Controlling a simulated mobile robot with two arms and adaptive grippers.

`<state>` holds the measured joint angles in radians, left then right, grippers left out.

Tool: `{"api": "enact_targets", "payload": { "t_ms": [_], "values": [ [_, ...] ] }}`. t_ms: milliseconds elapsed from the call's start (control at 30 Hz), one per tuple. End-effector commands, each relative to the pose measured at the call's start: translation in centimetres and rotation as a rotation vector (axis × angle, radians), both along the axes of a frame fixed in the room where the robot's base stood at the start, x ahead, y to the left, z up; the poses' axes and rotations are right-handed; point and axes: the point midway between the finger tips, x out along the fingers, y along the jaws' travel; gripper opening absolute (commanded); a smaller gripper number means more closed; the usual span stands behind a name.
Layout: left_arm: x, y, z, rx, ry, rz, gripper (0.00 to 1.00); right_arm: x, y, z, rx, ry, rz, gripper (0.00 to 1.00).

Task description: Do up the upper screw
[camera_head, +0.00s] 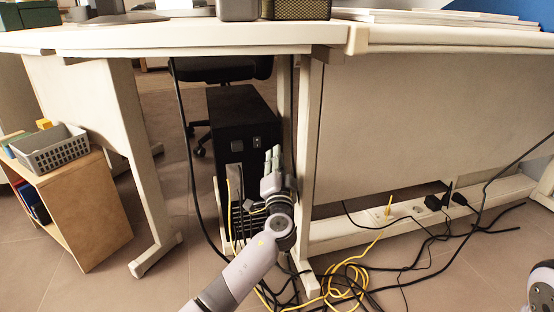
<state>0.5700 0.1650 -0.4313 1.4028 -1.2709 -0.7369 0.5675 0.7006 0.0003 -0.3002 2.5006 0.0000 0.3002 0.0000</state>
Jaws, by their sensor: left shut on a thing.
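A black computer tower (240,115) stands under the desk, its rear side with slots and cables facing me. My left gripper (272,158) is at the right side of this rear face, fingers pointing up and close together. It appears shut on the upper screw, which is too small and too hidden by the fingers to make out. My left arm comes up from the bottom middle and covers part of the tower's lower rear. Of my right arm only a link shows at the bottom right edge; its gripper is out of view.
A desk leg (308,170) stands close to the right of my left gripper. Black cables and a yellow cable (345,275) lie tangled on the floor. A white cable channel (420,215) runs to the right. A wooden cabinet (85,215) with a grey basket (50,150) stands left.

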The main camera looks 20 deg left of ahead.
Motion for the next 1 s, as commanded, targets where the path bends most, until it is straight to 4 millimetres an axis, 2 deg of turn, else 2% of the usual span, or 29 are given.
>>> {"api": "enact_targets", "payload": {
  "t_ms": [133,567,767,1000],
  "values": [
    [0.0,0.0,0.0,0.001,0.001,0.000,0.00,0.0,0.0,0.0,0.000,0.000,0.000,0.00],
    [0.0,0.0,0.1,0.020,0.015,0.000,0.00,0.0,0.0,0.6,0.000,0.001,-0.001,0.00],
    [-0.1,0.1,0.5,0.096,0.067,-0.001,0.00,0.0,0.0,2.6,0.000,0.002,-0.001,0.00],
    [-0.1,0.2,0.8,0.242,0.167,0.000,0.00,0.1,0.0,6.1,0.000,0.002,0.000,0.00]
  ]
}}
